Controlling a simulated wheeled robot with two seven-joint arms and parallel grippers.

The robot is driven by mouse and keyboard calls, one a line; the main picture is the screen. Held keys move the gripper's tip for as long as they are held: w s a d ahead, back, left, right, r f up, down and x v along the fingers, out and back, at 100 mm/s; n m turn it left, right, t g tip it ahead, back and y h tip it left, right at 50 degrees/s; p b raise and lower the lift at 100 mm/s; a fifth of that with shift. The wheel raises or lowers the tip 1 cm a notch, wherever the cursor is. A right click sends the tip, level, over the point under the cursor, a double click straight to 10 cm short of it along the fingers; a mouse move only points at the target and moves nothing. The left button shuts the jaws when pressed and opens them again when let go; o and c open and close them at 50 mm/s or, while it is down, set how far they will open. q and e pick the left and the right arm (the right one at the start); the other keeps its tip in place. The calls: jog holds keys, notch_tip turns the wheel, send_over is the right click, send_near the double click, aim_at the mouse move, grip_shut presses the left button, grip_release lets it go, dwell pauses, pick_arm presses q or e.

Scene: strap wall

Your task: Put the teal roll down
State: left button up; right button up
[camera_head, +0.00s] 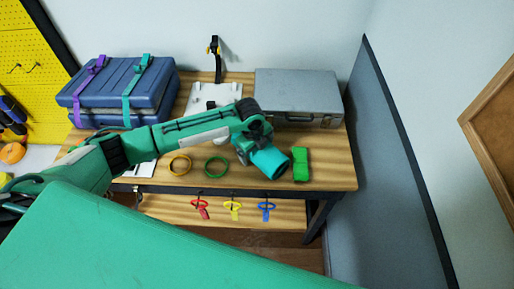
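The teal roll (268,161) is a short, thick cylinder, tilted, over the front part of the wooden table (334,168). My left arm reaches in from the left. My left gripper (249,149) is at the roll's upper left end and appears shut on it; its fingers are mostly hidden by the wrist. I cannot tell whether the roll touches the tabletop. My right gripper is not in view.
A green block-like piece (300,164) stands close right of the roll. A green ring (216,167) and a yellow ring (180,165) lie to its left. A grey case (298,95) and strapped blue cases (118,88) are behind. Bare tabletop shows at right.

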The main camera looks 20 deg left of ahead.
pick_arm(q)
jog(key=r, duration=0.3)
jog(key=s+r+b, duration=0.1)
jog(key=r, duration=0.3)
jog(key=r+b, duration=0.1)
jog(key=r, duration=0.2)
jog(key=shift+s+a+r, duration=0.15)
jog(key=shift+a+r, duration=0.1)
jog(key=shift+a, duration=0.15)
jog(key=shift+s+r, duration=0.15)
jog(key=shift+r, duration=0.6)
